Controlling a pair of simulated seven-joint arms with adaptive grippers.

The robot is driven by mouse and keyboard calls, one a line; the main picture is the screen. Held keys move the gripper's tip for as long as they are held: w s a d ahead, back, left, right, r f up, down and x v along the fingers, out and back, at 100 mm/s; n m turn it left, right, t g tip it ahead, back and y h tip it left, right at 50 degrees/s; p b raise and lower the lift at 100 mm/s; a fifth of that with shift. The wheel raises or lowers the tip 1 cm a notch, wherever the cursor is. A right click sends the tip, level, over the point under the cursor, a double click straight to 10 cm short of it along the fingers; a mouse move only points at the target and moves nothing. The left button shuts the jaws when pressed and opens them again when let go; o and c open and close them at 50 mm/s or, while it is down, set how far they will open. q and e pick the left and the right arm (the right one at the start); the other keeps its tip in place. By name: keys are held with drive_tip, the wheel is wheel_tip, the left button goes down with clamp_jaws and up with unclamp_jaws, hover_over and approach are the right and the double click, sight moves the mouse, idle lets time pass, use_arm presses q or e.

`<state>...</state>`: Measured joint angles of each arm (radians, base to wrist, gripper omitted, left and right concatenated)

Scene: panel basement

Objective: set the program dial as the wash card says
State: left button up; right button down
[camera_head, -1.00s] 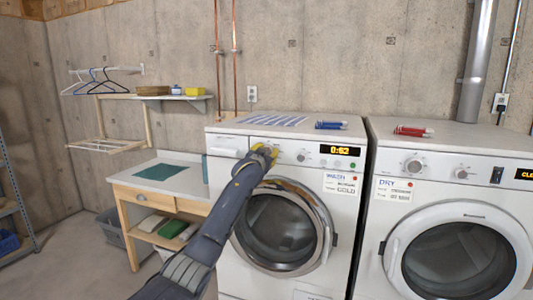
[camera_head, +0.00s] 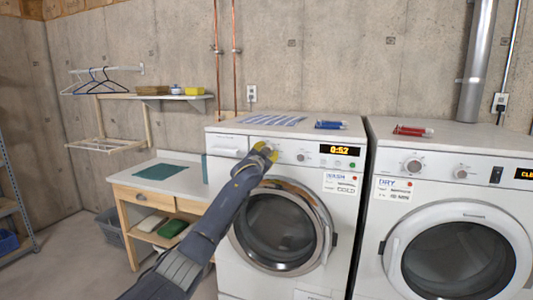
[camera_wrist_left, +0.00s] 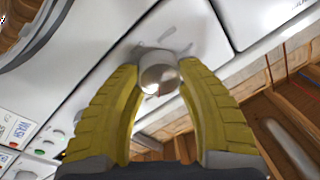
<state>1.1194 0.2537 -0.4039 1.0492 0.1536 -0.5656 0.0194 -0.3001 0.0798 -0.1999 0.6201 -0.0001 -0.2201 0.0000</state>
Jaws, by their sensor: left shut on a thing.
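My left gripper (camera_head: 264,152) is at the washer's control panel, with its yellow fingers shut on the program dial. In the left wrist view, the round silver program dial (camera_wrist_left: 159,75) sits between the two fingertips; in the head view the gripper hides it. Its pointer setting cannot be read. The wash card (camera_head: 342,183) is on the washer front below the lit display (camera_head: 339,149); its small print is too blurred to read. My right gripper is not in view.
A second knob (camera_head: 301,156) is right of the gripper. The washer door (camera_head: 280,232) is below, behind my arm. The dryer (camera_head: 455,225) with its own card (camera_head: 393,188) stands to the right. A wooden bench (camera_head: 158,190) is at left.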

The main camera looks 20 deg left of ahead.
use_arm(q)
drive_tip(key=o, duration=1.3)
drive_tip(key=shift+s+f, duration=0.2)
drive_tip(key=shift+s, duration=2.8)
drive_tip(key=shift+s+f, duration=0.15)
drive_tip(key=shift+s, duration=2.8)
drive_tip(key=shift+d+r, duration=0.1)
drive_tip(key=shift+d, duration=0.05)
